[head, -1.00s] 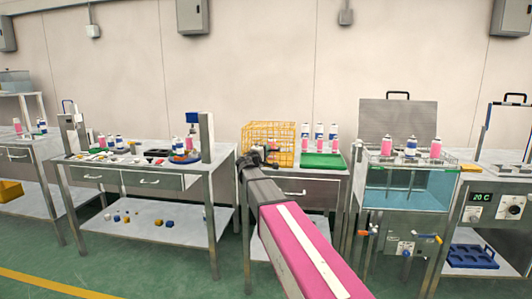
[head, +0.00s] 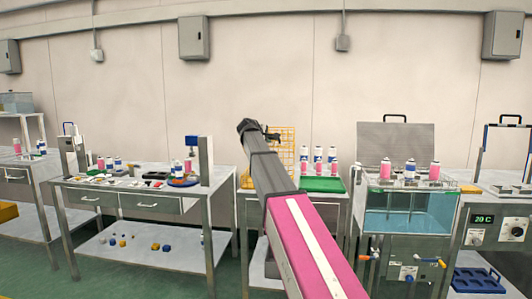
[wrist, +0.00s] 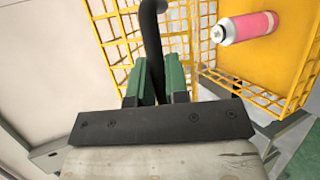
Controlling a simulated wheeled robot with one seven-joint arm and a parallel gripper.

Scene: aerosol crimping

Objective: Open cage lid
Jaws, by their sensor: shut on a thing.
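The yellow mesh cage (head: 246,180) stands on the middle table, mostly hidden behind my arm in the head view. Its mesh lid (head: 288,142) stands raised above the cage. In the wrist view, my gripper (wrist: 158,78) has its green fingers closed around a curved black handle (wrist: 152,28) in front of the yellow mesh lid (wrist: 115,30). The gripper also shows in the head view (head: 268,132), high over the cage.
Several cans (head: 318,156) stand at a green tray (head: 322,185) right of the cage. A water bath (head: 405,208) with cans over it is further right. A workbench (head: 140,190) with parts and a post stands left. The wall behind is bare above the cage.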

